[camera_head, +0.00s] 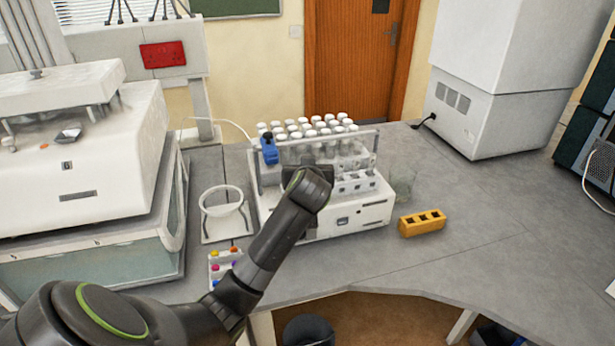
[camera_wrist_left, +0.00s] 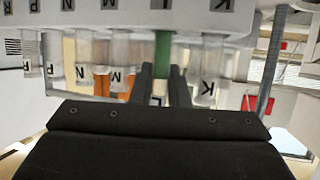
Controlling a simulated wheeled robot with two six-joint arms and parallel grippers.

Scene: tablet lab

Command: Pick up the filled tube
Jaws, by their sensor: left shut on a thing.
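The filled tube (camera_wrist_left: 162,52) shows green in the left wrist view, at the middle between my two fingers. My left gripper (camera_wrist_left: 160,85) is shut on it, among the hanging row of clear lettered tubes. In the head view my left gripper (camera_head: 316,172) is at the front of the white tube machine (camera_head: 345,222), and my wrist hides the fingers and the green tube. The white-capped tubes (camera_head: 310,128) stand in rows at the back of the machine. My right gripper is in neither view.
Clear lettered tubes (camera_wrist_left: 118,52) stand close on both sides of my fingers. An orange block with holes (camera_head: 422,223) and a glass beaker (camera_head: 402,181) are right of the machine. The bench (camera_head: 480,205) is clear farther right.

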